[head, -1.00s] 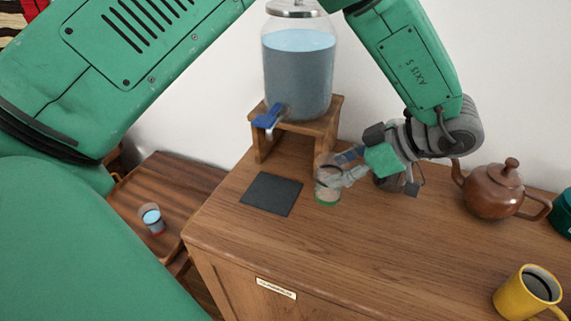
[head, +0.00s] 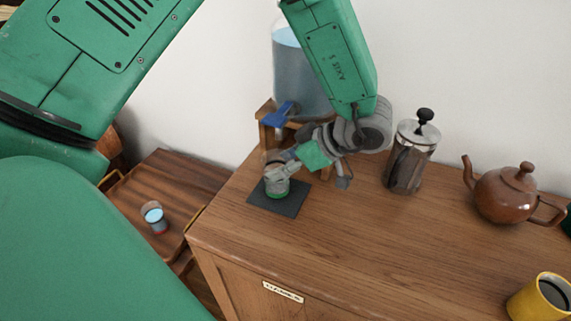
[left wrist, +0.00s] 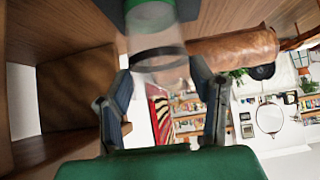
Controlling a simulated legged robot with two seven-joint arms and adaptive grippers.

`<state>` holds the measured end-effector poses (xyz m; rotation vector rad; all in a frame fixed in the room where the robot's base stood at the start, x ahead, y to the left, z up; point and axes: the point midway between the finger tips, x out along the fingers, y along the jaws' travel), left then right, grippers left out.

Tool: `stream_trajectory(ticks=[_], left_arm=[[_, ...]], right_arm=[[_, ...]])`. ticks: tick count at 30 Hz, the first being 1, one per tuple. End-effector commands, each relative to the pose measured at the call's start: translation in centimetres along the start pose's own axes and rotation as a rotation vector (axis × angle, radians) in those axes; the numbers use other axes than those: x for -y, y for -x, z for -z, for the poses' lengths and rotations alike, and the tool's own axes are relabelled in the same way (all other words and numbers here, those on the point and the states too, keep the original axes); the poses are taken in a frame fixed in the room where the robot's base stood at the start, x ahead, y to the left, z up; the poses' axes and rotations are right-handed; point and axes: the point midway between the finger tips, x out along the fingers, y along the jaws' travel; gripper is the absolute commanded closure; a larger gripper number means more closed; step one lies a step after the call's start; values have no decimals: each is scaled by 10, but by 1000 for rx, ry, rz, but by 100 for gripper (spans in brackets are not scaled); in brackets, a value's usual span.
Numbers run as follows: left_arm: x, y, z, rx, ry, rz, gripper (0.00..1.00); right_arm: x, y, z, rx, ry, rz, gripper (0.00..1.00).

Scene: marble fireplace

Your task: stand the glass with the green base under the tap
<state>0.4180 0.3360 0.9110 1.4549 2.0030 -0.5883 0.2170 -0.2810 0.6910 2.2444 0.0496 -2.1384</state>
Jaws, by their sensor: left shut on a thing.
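The glass with the green base (head: 278,188) is upright, with its base over the dark square mat (head: 290,205) on the cabinet top. I cannot tell whether the base touches the mat. My left gripper (head: 277,174) is shut on the glass from the right. In the left wrist view the glass (left wrist: 157,50) sits between the two fingers, its green base toward the top of the picture. The blue tap (head: 277,115) of the water dispenser (head: 300,80) is behind and above the glass; my arm partly hides the dispenser. My right gripper is not in view.
A French press (head: 408,160), a copper teapot (head: 507,195) and a yellow mug (head: 540,298) stand to the right. A glass with a red base (head: 154,217) stands on a lower wooden table (head: 190,180) at left. The cabinet's front middle is clear.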

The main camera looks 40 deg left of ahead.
Motion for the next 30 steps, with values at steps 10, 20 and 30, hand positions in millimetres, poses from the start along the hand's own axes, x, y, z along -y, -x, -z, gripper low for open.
stream_trajectory(ticks=[10,20,30], left_arm=[[2,6,-3,-4,1,-4,30],[0,15,-1,1,2,-4,30],[0,86,-2,0,2,-6,30]], right_arm=[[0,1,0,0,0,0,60],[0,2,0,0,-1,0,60],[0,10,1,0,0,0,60]])
